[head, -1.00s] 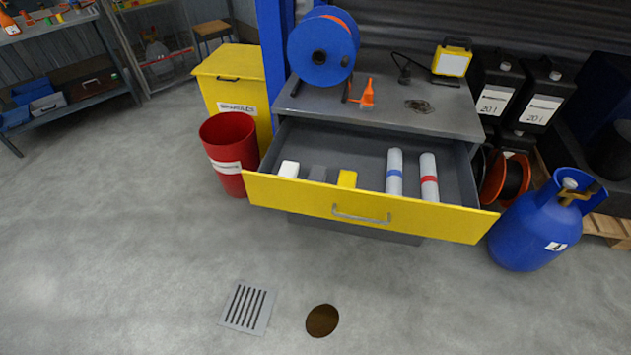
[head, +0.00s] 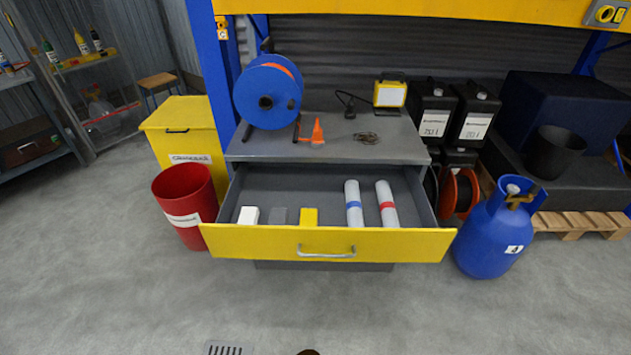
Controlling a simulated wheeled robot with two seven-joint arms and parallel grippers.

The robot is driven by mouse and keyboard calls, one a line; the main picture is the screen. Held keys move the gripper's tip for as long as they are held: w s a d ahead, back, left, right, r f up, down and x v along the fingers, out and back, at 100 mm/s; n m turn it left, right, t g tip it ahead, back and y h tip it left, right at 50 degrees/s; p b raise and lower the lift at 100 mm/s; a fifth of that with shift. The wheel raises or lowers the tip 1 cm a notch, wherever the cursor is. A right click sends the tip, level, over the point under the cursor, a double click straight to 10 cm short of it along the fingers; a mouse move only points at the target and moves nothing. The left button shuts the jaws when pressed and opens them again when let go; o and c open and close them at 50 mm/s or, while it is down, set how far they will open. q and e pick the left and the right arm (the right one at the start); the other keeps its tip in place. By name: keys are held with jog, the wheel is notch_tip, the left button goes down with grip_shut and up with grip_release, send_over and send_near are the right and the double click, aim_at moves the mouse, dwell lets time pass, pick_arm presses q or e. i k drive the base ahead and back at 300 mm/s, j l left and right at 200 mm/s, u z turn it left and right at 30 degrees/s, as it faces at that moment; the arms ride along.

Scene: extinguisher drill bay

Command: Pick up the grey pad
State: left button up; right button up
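The grey pad (head: 279,216) is a small dark grey block in the open drawer (head: 350,243). It sits near the drawer's front, between a white block (head: 248,215) on its left and a yellow block (head: 309,217) on its right. The drawer's front panel hides its lower part. Its grey is close to that of the drawer floor. Neither of my grippers shows in the head view.
Two pale rolls, one blue-banded (head: 354,204) and one red-banded (head: 387,204), lie right of the blocks. A red bin (head: 186,206) stands left of the drawer, a blue gas cylinder (head: 493,232) right.

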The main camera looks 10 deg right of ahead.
aim_at(278, 216)
jog(key=i+j+z, duration=0.2)
jog(key=j, duration=0.2)
jog(key=i+j+z, duration=0.25)
jog(key=j, duration=0.2)
jog(key=i+j+z, duration=0.2)
jog(key=j, duration=0.25)
jog(key=j+z, duration=0.25)
jog(key=j, duration=0.25)
jog(key=j+z, duration=0.2)
jog(key=j, duration=0.3)
jog(key=i, duration=0.05)
